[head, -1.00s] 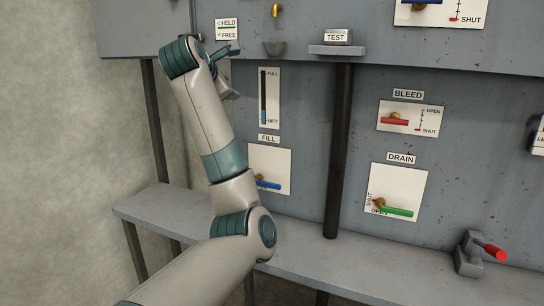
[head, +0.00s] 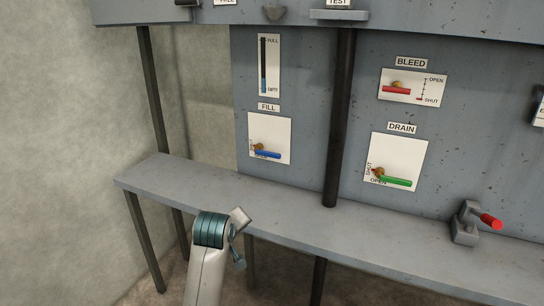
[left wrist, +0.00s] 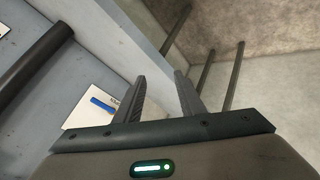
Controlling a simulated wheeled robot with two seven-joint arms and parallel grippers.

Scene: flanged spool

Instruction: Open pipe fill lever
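The fill lever (head: 267,154) has a blue handle on a brass pivot, on a white plate (head: 283,130) under the FILL label (head: 268,107). Its handle points right, nearly level and dipping slightly. Lettering by the pivot and under the handle is partly covered and hard to read. In the left wrist view the blue handle (left wrist: 103,104) shows left of the fingers, with its plate partly hidden behind one finger. My left gripper (left wrist: 160,78) is open and empty, fingers apart. In the head view my left gripper (head: 239,240) is low, by the shelf's front edge, clear of the lever.
A grey shelf (head: 300,210) runs below the panel. A dark post (head: 339,120) stands right of the fill plate. The drain lever (head: 397,182) is green, the bleed lever (head: 397,91) red. The level gauge (head: 263,65) shows blue low down. A red-handled clamp (head: 467,225) sits on the shelf.

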